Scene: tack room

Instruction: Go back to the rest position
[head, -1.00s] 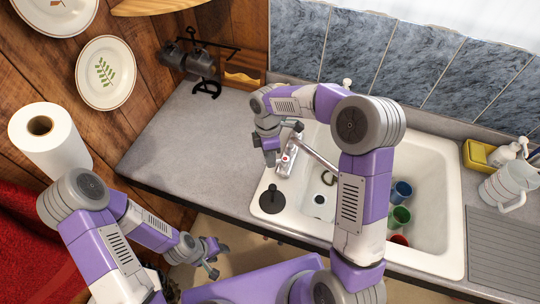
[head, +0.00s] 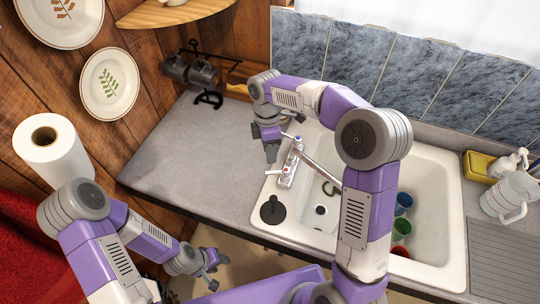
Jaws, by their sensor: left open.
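My left gripper (head: 212,268) is low at the left, in front of the counter's front edge; its fingers are apart with nothing between them. My right arm reaches over the sink, and its gripper (head: 271,150) points down above the counter, just left of the faucet (head: 290,162). The right gripper's fingers are seen edge-on, so I cannot tell whether they are apart. No object shows in it.
The white sink (head: 437,195) holds a blue cup (head: 404,200), a green cup (head: 401,228) and a red cup (head: 400,251). A paper towel roll (head: 55,155) stands at left. A white pitcher (head: 508,196) stands at right. The counter (head: 190,150) is clear at left.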

